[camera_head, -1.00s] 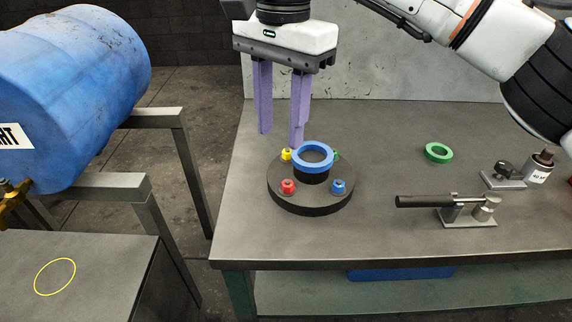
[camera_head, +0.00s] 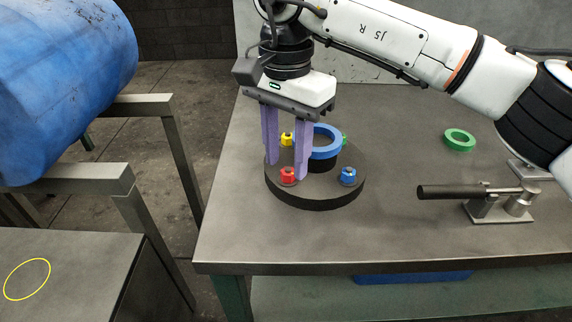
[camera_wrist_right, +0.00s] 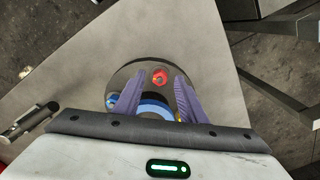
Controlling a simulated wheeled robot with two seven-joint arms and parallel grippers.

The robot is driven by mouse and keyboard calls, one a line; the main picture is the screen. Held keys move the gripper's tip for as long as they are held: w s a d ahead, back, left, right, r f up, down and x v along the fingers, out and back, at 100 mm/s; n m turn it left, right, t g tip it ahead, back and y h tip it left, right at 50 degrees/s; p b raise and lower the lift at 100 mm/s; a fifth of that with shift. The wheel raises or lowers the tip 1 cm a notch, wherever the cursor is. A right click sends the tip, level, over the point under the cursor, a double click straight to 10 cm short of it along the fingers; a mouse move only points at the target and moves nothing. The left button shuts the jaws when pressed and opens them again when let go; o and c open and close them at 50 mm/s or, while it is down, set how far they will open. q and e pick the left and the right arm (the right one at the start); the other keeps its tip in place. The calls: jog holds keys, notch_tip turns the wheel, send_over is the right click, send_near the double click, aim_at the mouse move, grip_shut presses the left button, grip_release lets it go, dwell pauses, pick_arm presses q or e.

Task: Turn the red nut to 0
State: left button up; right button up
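The red nut (camera_head: 288,175) sits near the front left of the round black base (camera_head: 318,200) on the table. It also shows in the wrist view (camera_wrist_right: 159,77), just beyond and between the purple fingertips. The blue nut (camera_head: 348,175), the yellow nut (camera_head: 287,139) and a partly hidden green nut (camera_head: 344,140) sit around the same base. A blue ring (camera_head: 325,142) tops the dark centre post. My right gripper (camera_head: 286,172) is open, its fingers pointing down over the left part of the base, close to the red nut. No number markings are readable. My left gripper is not in view.
A green ring (camera_head: 459,139) lies at the table's back right. A black-handled clamp (camera_head: 480,195) stands at the right. A blue barrel (camera_head: 60,85) lies on a metal stand at the left. The table's (camera_head: 300,245) front left is bare.

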jog(key=shift+f, duration=1.1)
grip_shut()
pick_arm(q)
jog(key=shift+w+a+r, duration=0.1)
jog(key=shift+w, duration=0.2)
pick_arm(e)
jog(key=shift+m, duration=0.3)
